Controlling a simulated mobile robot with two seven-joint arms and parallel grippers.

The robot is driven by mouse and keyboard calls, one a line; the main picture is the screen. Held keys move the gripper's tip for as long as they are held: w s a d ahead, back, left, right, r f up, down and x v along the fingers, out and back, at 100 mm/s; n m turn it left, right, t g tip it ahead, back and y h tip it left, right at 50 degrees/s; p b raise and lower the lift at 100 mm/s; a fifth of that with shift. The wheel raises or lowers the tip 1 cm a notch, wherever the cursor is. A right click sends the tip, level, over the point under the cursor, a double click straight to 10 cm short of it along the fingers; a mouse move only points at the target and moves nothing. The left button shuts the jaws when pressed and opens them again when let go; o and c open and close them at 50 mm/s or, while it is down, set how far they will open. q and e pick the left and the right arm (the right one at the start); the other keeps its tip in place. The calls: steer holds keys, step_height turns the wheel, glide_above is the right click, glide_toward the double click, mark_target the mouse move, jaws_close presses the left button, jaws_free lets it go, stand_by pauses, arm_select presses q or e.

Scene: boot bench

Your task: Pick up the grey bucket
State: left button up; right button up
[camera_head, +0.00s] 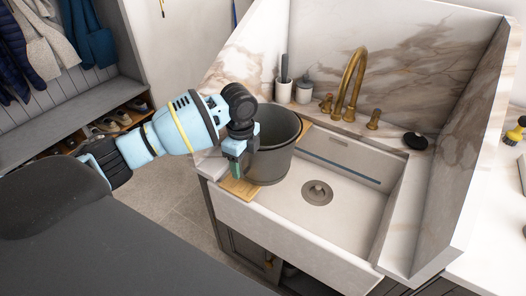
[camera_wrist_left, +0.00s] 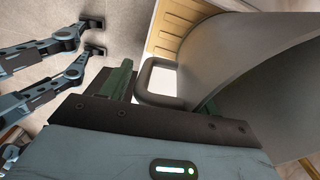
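The grey bucket (camera_head: 276,150) stands upright at the left end of the sink, by a wooden board (camera_head: 240,187). My left gripper (camera_head: 237,168) is at the bucket's left side, pointing down. In the left wrist view, the bucket's curved wall (camera_wrist_left: 250,65) fills the right side, and a grey loop handle (camera_wrist_left: 147,80) sticks out from it. The left gripper's green-padded fingers (camera_wrist_left: 160,88) are apart, with the handle loop between them. I cannot tell whether either finger touches it. The right gripper is not in view.
The white sink (camera_head: 345,195) has a drain and bare floor to the right of the bucket. A brass faucet (camera_head: 351,85), a brush holder (camera_head: 284,91) and a lidded jar (camera_head: 304,92) stand behind. Marble walls rise at the back and right.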

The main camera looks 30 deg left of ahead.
arm_select(q)
jaws_close()
stand_by(0.4)
steer(key=shift+r, duration=0.1)
